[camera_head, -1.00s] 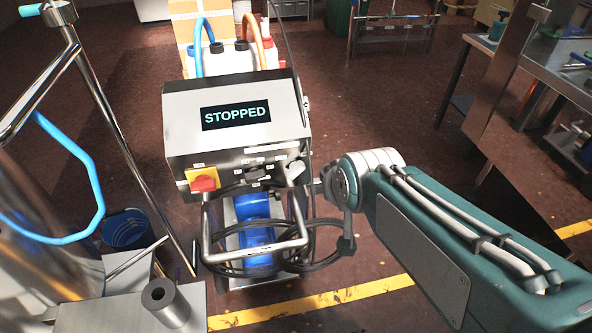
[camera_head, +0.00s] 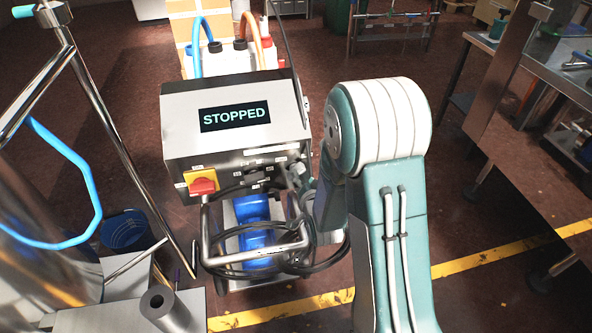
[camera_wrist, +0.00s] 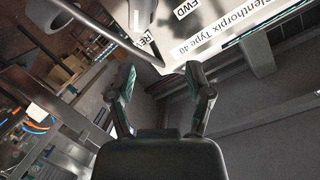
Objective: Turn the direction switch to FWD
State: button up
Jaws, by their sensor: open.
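The pump cart's control box (camera_head: 235,112) has a screen reading STOPPED. Its front panel carries a red-and-yellow rotary switch (camera_head: 202,184) and small dark controls too small to read in the head view. In the wrist view, the FWD label (camera_wrist: 181,9) and the partly hidden REV label (camera_wrist: 150,44) are on the panel. A ridged grey part (camera_wrist: 141,14) beside them may be the direction switch; its setting cannot be told. My gripper (camera_wrist: 160,78) is open and empty, its two fingers apart just below the panel's edge.
A metal frame with a blue hose (camera_head: 75,155) stands at left. A cart handle (camera_head: 255,252) and black cables sit below the panel. A steel table (camera_head: 545,130) stands at right. Open floor with a yellow line (camera_head: 290,308) lies in front.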

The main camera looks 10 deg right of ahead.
notch_tip(320, 180, down, 6)
jog(key=s+m+t, duration=0.2)
jog(key=shift+t, duration=0.3)
jog(key=w, duration=1.1)
jog(key=shift+s, duration=0.1)
grip_shut()
